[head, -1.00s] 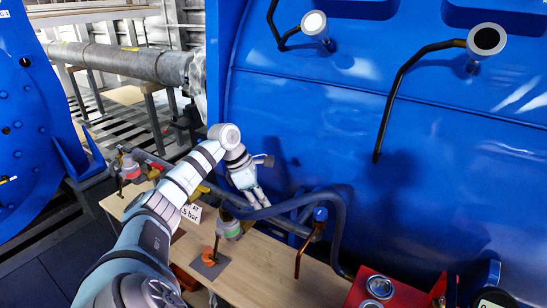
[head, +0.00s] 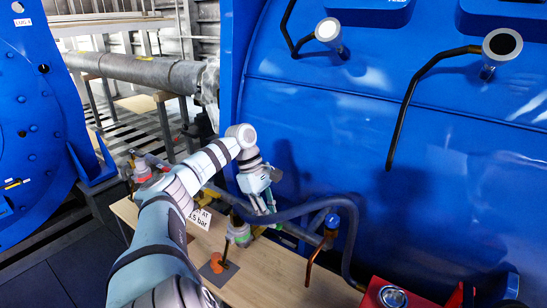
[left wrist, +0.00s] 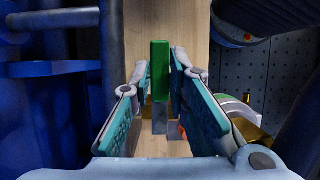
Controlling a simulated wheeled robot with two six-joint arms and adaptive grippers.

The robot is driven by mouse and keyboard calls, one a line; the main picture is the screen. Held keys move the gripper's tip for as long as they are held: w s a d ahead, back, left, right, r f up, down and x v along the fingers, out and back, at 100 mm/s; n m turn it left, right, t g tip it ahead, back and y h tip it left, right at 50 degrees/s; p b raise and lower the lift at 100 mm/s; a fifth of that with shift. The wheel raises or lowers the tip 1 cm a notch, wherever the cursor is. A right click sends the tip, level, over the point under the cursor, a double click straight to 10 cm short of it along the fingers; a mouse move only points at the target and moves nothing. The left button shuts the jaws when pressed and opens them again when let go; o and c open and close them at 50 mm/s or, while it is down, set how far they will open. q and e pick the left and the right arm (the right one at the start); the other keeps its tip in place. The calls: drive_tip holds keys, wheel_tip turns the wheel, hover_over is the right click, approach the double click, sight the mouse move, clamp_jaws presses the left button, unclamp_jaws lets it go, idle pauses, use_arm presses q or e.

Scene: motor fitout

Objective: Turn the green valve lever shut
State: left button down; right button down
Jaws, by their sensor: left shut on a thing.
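The green valve lever (left wrist: 160,70) stands between the two teal-padded fingers of my left gripper (left wrist: 161,100) in the left wrist view. Its green end points up the picture and its bare metal part shows lower down, between the pads. The gripper is shut on the lever. In the head view my left gripper (head: 264,205) reaches down to the pipework at the foot of the blue machine, above the back of the bench. The lever is hidden there by the gripper, and the valve body cannot be made out. My right gripper is not in view.
The wooden bench (head: 270,265) holds an orange part on a grey plate (head: 218,268), a white "bar" sign (head: 201,217) and a grey-and-green fitting (head: 239,233). A dark hose (head: 350,240) and a blue-capped valve (head: 331,222) lie right of the gripper. A red box (head: 385,295) stands front right.

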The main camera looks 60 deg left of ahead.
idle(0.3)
use_arm(q)
drive_tip(key=c, duration=1.5)
unclamp_jaws()
drive_tip(key=shift+c, duration=0.2)
